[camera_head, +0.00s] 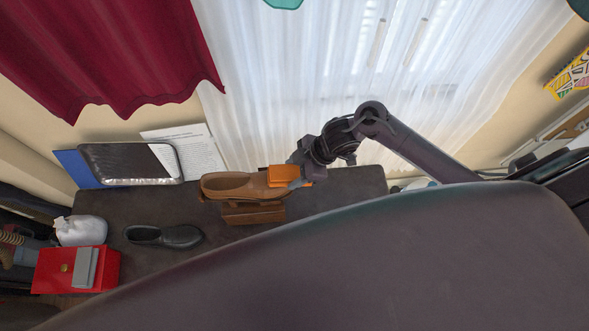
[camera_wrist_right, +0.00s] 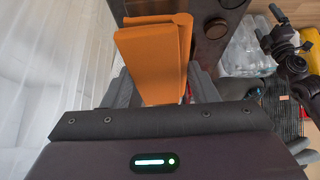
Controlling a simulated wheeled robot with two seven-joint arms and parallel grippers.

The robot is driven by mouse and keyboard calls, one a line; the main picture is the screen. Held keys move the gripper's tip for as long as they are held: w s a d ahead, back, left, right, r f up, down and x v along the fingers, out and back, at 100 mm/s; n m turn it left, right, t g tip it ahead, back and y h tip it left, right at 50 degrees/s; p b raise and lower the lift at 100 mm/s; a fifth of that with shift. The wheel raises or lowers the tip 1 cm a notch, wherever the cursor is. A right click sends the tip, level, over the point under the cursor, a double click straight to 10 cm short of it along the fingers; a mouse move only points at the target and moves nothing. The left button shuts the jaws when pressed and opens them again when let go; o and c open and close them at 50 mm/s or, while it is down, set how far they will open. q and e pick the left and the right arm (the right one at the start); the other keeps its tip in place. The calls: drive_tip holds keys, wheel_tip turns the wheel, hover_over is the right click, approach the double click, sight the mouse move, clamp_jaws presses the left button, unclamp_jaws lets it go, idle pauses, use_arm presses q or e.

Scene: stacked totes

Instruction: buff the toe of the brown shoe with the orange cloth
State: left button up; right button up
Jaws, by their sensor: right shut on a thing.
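The brown shoe (camera_head: 235,185) sits on a small wooden stand (camera_head: 252,213) on the dark table, its opening to the left and its toe end to the right. My right gripper (camera_head: 300,177) is shut on the orange cloth (camera_head: 284,174) at the toe end. The cloth covers part of the toe, and I cannot tell how firmly they touch. In the right wrist view the folded cloth (camera_wrist_right: 155,58) stands between the fingers and hides what lies behind it.
A black shoe (camera_head: 165,237) lies left on the dark table (camera_head: 110,205). A red box (camera_head: 52,272) and a white sack (camera_head: 80,230) stand at the left edge. A framed tray (camera_head: 130,163) and a paper sheet (camera_head: 203,152) lean behind. The table's middle front is bare.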

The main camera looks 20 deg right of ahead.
drive_tip(key=shift+a+f+b, duration=0.15)
drive_tip(key=shift+f+b, duration=0.3)
drive_tip(key=shift+f, duration=0.2)
idle(0.5)
drive_tip(key=shift+w, duration=0.15)
drive_tip(key=shift+w+d+r, duration=0.1)
drive_tip(key=shift+w+d, duration=0.1)
drive_tip(key=shift+w, duration=0.35)
drive_tip(key=shift+s+a+p, duration=0.2)
drive_tip(key=shift+s+p, duration=0.25)
drive_tip(key=shift+s, duration=0.25)
drive_tip(key=shift+s+a+p, duration=0.1)
drive_tip(key=shift+s+p, duration=0.2)
drive_tip(key=shift+s, duration=0.15)
drive_tip(key=shift+s+a+f, duration=0.1)
drive_tip(key=shift+s+f, duration=0.2)
drive_tip(key=shift+s, duration=0.05)
